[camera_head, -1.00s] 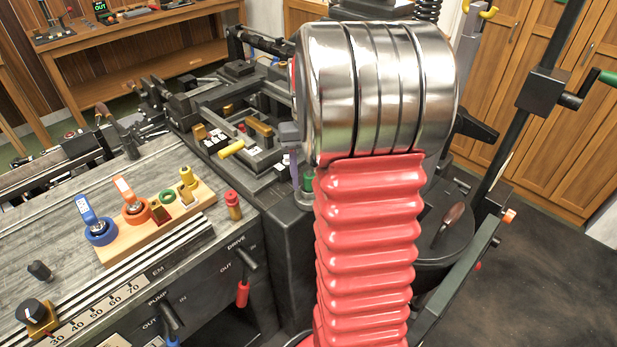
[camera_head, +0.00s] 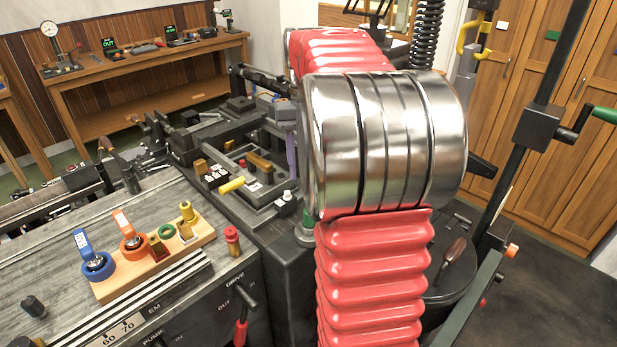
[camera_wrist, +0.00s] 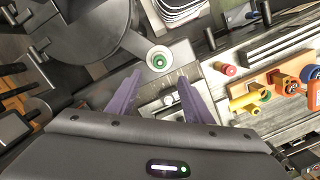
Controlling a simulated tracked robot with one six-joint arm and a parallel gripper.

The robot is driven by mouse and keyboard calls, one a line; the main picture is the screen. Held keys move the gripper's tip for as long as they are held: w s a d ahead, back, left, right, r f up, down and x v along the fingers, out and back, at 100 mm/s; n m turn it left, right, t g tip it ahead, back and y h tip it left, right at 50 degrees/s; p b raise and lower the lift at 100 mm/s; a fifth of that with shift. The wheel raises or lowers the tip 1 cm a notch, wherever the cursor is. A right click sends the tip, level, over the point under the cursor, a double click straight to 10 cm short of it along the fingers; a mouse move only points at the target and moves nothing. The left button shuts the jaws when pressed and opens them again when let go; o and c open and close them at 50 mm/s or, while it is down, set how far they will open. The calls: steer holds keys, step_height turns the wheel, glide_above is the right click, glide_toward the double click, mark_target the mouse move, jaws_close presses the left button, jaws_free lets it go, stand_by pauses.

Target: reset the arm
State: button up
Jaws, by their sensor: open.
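My arm, with red ribbed sleeves and a polished metal joint, fills the middle right of the head view. In the wrist view my gripper (camera_wrist: 160,78) has its two purple fingers spread apart with nothing between them. A white-rimmed part with a green centre (camera_wrist: 159,60) lies just beyond the fingertips in the wrist view; I cannot tell how far below.
The black casting machine (camera_head: 235,150) stands close to the left of my arm. A wooden board (camera_head: 165,262) with blue and orange rings lies on the grey bench (camera_head: 50,250). A dark post with a green handle (camera_head: 545,125) stands at right. Dark floor shows lower right.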

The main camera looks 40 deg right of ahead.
stand_by(0.7)
step_height(320, 180, down, 4)
steer(key=a+t+h, duration=0.1)
steer(key=a, duration=0.2)
steer(key=s+a+n+t, duration=0.2)
steer(key=s+a, duration=0.2)
steer(key=a, duration=0.4)
steer(key=s+a+n+t, duration=0.2)
steer(key=s+a, duration=0.1)
steer(key=a, duration=0.6)
steer(key=s+a+n+t, duration=0.1)
steer(key=s+a, duration=0.3)
steer(key=a, duration=0.4)
steer(key=shift+s+a+n+t, duration=0.35)
steer(key=shift+n+t, duration=0.05)
steer(key=shift+n, duration=0.4)
